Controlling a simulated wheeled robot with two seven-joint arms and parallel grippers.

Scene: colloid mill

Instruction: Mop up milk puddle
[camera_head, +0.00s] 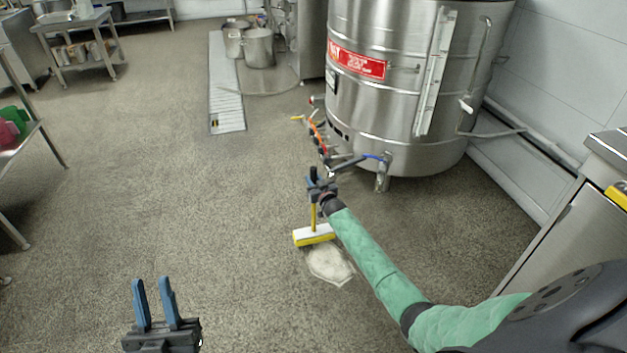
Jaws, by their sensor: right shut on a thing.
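The milk puddle (329,264) is a pale whitish patch on the speckled floor. The mop (314,235) has a yellow and white head and a short yellow handle. Its head stands at the far left edge of the puddle, seeming to touch the floor there. My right gripper (317,182) is shut on the mop's handle above the head; the green-sleeved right arm reaches in from the lower right. My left gripper (154,303) is open and empty at the lower left, its two blue fingers apart, away from the puddle.
A large steel tank (400,90) with valves and hoses stands just beyond the mop. A steel cabinet (560,235) is on the right. Steel pots (259,47) stand near a floor drain grate (226,85). A rack is at the left edge. The floor left of the mop is clear.

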